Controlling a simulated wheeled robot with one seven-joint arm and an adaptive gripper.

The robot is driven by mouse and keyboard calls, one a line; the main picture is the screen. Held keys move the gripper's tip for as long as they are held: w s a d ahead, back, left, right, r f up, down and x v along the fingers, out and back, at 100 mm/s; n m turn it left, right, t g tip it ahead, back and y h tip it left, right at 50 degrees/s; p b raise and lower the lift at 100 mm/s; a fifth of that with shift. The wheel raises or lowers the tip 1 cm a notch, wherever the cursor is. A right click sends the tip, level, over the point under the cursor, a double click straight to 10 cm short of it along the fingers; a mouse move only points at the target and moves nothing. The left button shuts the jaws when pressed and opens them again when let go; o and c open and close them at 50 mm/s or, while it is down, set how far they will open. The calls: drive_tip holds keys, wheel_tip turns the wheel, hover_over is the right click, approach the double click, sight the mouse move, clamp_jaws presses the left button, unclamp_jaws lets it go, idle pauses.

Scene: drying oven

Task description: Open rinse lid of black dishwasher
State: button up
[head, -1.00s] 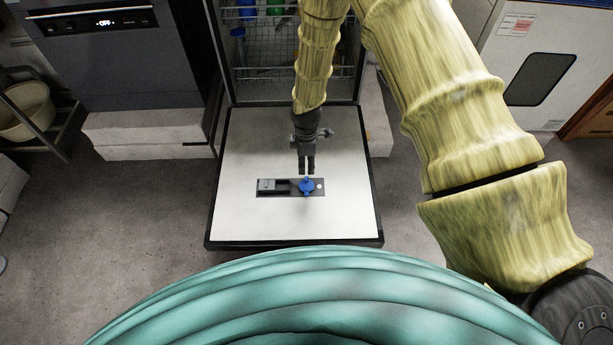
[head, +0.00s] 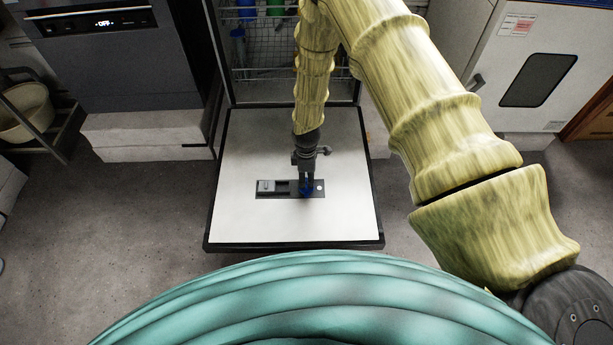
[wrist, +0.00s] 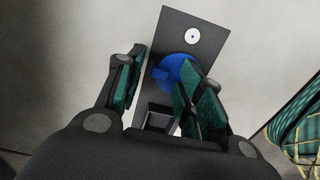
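The rinse lid (head: 307,191) is a round blue cap with a raised grip bar. It sits in the dark dispenser panel (head: 292,193) on the inner face of the lowered dishwasher door (head: 235,222). In the wrist view the blue lid (wrist: 172,68) is partly hidden by my right-hand finger. My gripper (head: 306,184) points down right over the lid. In the wrist view my gripper (wrist: 170,75) has its fingers apart on either side of the lid. A gap shows between the left finger and the lid; contact on the right cannot be told.
A grey compartment cover (head: 266,186) lies left of the lid in the same panel. A wire rack (head: 270,60) with blue and green items stands inside the dishwasher. A second dark appliance (head: 120,60) is at left, a white cabinet (head: 545,70) at right. The door around the panel is clear.

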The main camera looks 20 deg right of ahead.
clamp_jaws()
drive_tip(key=shift+d, duration=0.1)
drive_tip(key=m, duration=0.1)
drive_tip(key=d+m+p, duration=0.1)
drive_tip(key=m, duration=0.1)
drive_tip(key=s+m+p, duration=0.1)
drive_tip(key=shift+d+r, duration=0.15)
drive_tip(key=shift+d, duration=0.2)
drive_tip(key=m, duration=0.1)
drive_tip(key=s+d+m+p, duration=0.1)
drive_tip(key=m, duration=0.1)
drive_tip(key=m+p, duration=0.1)
drive_tip(key=shift+s+d+m, duration=0.25)
drive_tip(key=shift+s+m, duration=0.1)
drive_tip(key=shift+m, duration=0.05)
drive_tip(key=s+m+p, duration=0.1)
drive_tip(key=m, duration=0.1)
drive_tip(key=s+m, duration=0.1)
drive_tip(key=m, duration=0.1)
drive_tip(key=shift+s+d+m+p, duration=0.1)
drive_tip(key=shift+d+m+p, duration=0.2)
drive_tip(key=shift+d+p, duration=0.05)
drive_tip(key=shift+s+m+p, duration=0.35)
drive_tip(key=shift+s+m, duration=0.25)
drive_tip(key=shift+m, duration=0.6)
drive_tip(key=shift+s+m+p, duration=0.3)
drive_tip(key=shift+s+m, duration=0.25)
drive_tip(key=shift+m, duration=0.65)
